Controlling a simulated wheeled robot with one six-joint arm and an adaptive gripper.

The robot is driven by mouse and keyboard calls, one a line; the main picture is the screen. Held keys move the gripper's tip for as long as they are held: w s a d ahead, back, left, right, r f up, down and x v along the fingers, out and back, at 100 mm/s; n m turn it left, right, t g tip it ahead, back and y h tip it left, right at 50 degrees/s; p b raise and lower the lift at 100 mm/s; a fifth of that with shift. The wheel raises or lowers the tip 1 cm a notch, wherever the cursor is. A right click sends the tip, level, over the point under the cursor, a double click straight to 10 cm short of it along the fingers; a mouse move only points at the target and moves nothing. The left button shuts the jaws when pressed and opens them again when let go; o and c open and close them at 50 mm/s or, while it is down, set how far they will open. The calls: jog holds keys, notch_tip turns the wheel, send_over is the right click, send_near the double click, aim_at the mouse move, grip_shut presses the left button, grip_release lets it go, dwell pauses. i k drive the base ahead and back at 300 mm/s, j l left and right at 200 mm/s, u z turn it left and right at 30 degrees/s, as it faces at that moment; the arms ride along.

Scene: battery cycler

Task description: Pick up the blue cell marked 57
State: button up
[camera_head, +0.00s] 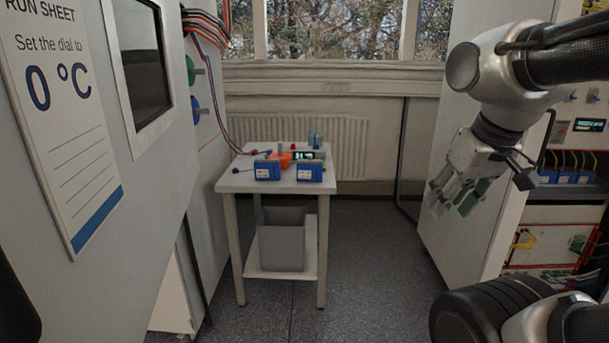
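Two blue cells stand side by side on the small white table ahead, a left one (267,170) and a right one (310,172). Each has a white label, too small to read, so I cannot tell which is marked 57. More blue cells (566,177) sit in a row on the rack at the right edge; their marks cannot be read either. My gripper (453,203) hangs in the air at the right, well away from the table and pointing down. Its fingers look apart and nothing shows between them. Green shows on the finger side.
The white table (236,184) also bears an orange item (284,160), a small display (309,155) and cables. A grey bin (282,246) stands on its lower shelf. A cabinet with a run sheet (60,110) flanks the left. The floor (370,270) right of the table is clear.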

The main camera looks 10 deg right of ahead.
aim_at(263, 170)
jog(key=i+l+u, duration=0.35)
jog(key=i+l, duration=0.3)
jog(key=i, duration=0.4)
jog(key=i+l+u, duration=0.35)
jog(key=i+l, duration=0.55)
